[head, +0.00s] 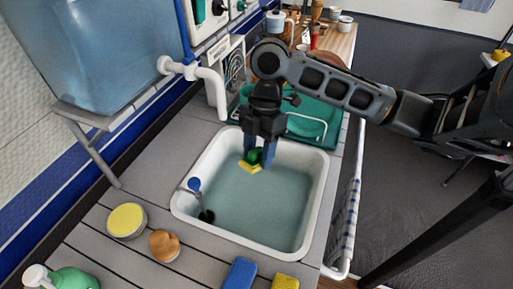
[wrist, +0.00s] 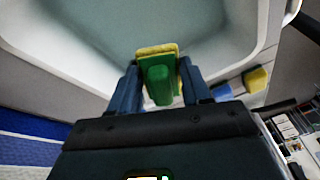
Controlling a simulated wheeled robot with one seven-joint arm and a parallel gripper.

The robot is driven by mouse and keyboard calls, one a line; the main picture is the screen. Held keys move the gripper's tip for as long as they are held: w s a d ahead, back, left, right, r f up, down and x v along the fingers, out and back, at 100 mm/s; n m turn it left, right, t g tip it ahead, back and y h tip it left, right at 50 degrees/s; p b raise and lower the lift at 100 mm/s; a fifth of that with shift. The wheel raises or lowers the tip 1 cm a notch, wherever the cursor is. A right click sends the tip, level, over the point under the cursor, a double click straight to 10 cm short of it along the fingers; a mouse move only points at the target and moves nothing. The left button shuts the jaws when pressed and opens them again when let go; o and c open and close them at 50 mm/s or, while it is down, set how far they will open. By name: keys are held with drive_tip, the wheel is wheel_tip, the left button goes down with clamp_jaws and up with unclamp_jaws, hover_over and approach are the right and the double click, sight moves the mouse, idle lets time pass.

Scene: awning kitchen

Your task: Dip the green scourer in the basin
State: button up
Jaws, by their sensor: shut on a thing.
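My gripper (wrist: 160,88) is shut on the green scourer (wrist: 158,78), a green grip with a yellow pad. In the head view the scourer's yellow edge (head: 249,167) shows below the fingers, pad downward. The white basin (head: 318,190) holds pale blue-green water. My gripper (head: 258,158) is over the basin's back part, and the scourer is inside the rim's outline. I cannot tell whether the pad touches the water.
A yellow-topped tin (head: 126,220), a wooden-handled brush (head: 164,245), a blue sponge (head: 240,273) and a yellow sponge (head: 285,283) lie in front. A white tap (head: 208,82) and green rack (head: 312,118) stand behind.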

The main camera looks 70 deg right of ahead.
sight(258, 150)
wheel_tip(258, 150, down, 12)
drive_tip(key=b, duration=0.9)
drive_tip(key=shift+b, duration=0.35)
drive_tip(key=shift+r, duration=0.15)
drive_tip(key=shift+r+p, duration=3.9)
drive_tip(key=shift+r, duration=1.55)
drive_tip(key=shift+r+p, duration=1.3)
drive_tip(key=shift+r, duration=0.7)
